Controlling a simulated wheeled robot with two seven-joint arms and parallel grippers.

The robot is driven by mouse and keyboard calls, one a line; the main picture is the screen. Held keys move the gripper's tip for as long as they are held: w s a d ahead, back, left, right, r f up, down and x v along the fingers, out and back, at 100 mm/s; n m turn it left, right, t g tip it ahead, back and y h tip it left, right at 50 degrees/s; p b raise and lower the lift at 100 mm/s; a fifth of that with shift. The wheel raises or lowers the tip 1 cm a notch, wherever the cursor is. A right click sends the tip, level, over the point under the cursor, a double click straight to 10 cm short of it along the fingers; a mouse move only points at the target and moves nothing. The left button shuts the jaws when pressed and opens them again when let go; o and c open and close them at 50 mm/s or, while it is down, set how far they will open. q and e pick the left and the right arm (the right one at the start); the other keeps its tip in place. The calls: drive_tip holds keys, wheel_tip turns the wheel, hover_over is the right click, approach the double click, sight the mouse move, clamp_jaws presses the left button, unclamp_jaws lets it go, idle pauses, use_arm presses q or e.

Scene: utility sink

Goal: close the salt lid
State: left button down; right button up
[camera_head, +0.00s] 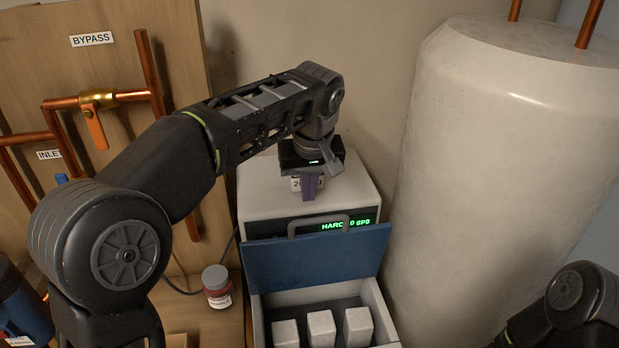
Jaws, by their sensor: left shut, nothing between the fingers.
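The salt lid (318,261) is a blue panel with a grey handle (318,224) along its top edge. It stands raised at the back of the salt bin (257,322), which is open at the front and shows white salt blocks (321,328) inside. My left gripper (311,187) hangs over the top of the softener cabinet (263,195), pointing down, behind and above the lid's handle. Its fingers are shut and empty, and I cannot tell whether they touch anything. My right arm shows only in part at the bottom right; its gripper is out of frame.
A green display (345,225) sits on the cabinet front behind the lid. A large pale tank (505,170) stands close on the right. Copper pipes (150,75) with a valve run on the wooden board at left.

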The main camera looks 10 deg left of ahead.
use_arm(q)
drive_tip(key=shift+x, duration=0.95)
drive_tip(key=s, duration=0.2)
drive_tip(key=s+d+p, duration=0.1)
drive_tip(key=shift+s+d+r, duration=0.15)
drive_tip(key=shift+s+d, duration=0.1)
drive_tip(key=shift+s, duration=0.15)
